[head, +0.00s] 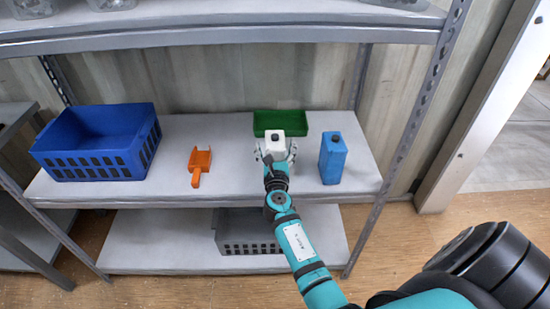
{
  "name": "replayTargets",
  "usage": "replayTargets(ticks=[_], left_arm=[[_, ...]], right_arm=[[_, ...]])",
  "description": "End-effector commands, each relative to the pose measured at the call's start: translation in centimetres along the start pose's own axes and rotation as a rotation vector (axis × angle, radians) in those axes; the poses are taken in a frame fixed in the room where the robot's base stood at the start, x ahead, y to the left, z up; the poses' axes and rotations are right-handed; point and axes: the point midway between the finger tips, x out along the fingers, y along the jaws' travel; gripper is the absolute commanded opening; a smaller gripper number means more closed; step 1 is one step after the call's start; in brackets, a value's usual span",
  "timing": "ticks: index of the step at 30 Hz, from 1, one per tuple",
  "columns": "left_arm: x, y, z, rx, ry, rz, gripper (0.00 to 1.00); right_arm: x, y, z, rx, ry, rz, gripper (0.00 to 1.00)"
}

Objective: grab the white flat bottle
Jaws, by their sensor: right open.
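The white flat bottle (275,141) with a dark cap stands upright on the middle shelf, in front of a green tray. My right gripper (275,157) is at the front of the bottle, with one finger to each side of it. It is open. The gripper and wrist hide the lower part of the bottle, and I cannot tell whether the fingers touch it. My left gripper is not in the picture.
A blue flat bottle (332,160) stands close on the right. A green tray (291,121) lies behind. An orange scoop (199,167) and a blue crate (97,143) are to the left. A grey crate (246,241) sits on the lower shelf. The upper shelf (230,34) overhangs the back.

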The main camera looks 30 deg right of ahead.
Motion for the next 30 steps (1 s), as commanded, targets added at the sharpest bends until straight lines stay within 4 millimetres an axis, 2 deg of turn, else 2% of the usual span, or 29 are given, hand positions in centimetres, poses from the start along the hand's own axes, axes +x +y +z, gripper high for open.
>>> replayTargets(ticks=[2,19,26,30], left_arm=[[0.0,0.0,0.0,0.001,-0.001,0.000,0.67],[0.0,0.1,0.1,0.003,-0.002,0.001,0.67],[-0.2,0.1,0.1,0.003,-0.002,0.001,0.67],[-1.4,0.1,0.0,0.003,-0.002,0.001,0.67]], right_arm=[[0.0,0.0,0.0,0.000,0.000,0.000,0.81],[-0.1,0.0,0.0,0.001,0.000,0.000,0.07],[0.0,0.0,0.4,0.002,-0.003,0.000,0.06],[0.0,0.0,2.2,0.004,-0.004,-0.001,0.06]])
